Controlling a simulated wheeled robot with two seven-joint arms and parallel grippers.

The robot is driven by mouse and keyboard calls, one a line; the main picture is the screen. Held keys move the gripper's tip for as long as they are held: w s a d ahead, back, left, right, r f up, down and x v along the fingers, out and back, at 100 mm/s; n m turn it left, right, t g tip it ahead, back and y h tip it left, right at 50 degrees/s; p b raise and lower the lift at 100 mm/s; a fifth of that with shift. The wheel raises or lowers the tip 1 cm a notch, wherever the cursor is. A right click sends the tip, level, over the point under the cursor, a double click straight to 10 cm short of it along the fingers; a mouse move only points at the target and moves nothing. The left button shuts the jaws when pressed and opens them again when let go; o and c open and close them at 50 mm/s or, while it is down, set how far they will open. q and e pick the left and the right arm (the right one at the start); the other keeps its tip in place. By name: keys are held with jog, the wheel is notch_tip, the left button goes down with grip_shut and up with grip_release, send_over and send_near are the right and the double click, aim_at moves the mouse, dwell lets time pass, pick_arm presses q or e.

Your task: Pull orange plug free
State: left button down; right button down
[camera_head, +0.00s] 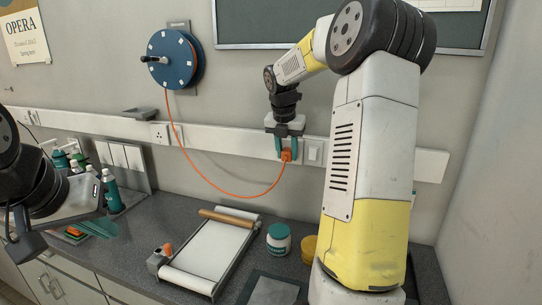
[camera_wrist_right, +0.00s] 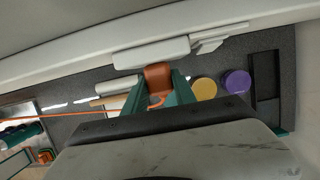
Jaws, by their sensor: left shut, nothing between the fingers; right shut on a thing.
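The orange plug (camera_head: 287,155) is at the white wall rail, just left of a switch plate (camera_head: 314,152). My right gripper (camera_head: 284,147) is shut on it with teal fingers on both sides. In the right wrist view the plug (camera_wrist_right: 158,78) sits between the fingers, its far end at a white plate (camera_wrist_right: 152,53); I cannot tell how deep its pins sit. An orange cord (camera_head: 225,194) hangs in a loop from the plug to a blue wall reel (camera_head: 173,59). My left gripper (camera_head: 98,229) is shut and empty above the left counter.
Teal bottles (camera_head: 111,191) stand at the left. The wall rail (camera_head: 225,145) runs behind the gripper.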

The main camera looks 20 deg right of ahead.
jog(key=shift+s+a, duration=0.1)
jog(key=shift+s, duration=0.1)
jog(key=c, duration=0.9)
grip_release()
jog(key=s+a+r+m+t, duration=0.1)
jog(key=s+a+r+m, duration=0.6)
jog(key=s+r, duration=0.2)
jog(key=s+a+f+m+y, duration=0.1)
jog(key=s+a+f+m, duration=0.1)
jog(key=s+m, duration=0.4)
jog(key=s+a+f+m+t+y, duration=0.1)
jog(key=s+a+m, duration=0.2)
jog(key=s+m, duration=0.4)
jog(key=s+a+f+m+t+y, duration=0.1)
jog(key=s+a+f+m+y, duration=0.1)
jog(key=s+m, duration=0.4)
jog(key=shift+s+a+f+m, duration=0.2)
jog(key=shift+a+m, duration=0.15)
jog(key=shift+m, duration=0.15)
jog(key=shift+s+a+f+m, duration=0.15)
jog(key=shift+a+m, duration=0.15)
jog(key=shift+m, duration=0.2)
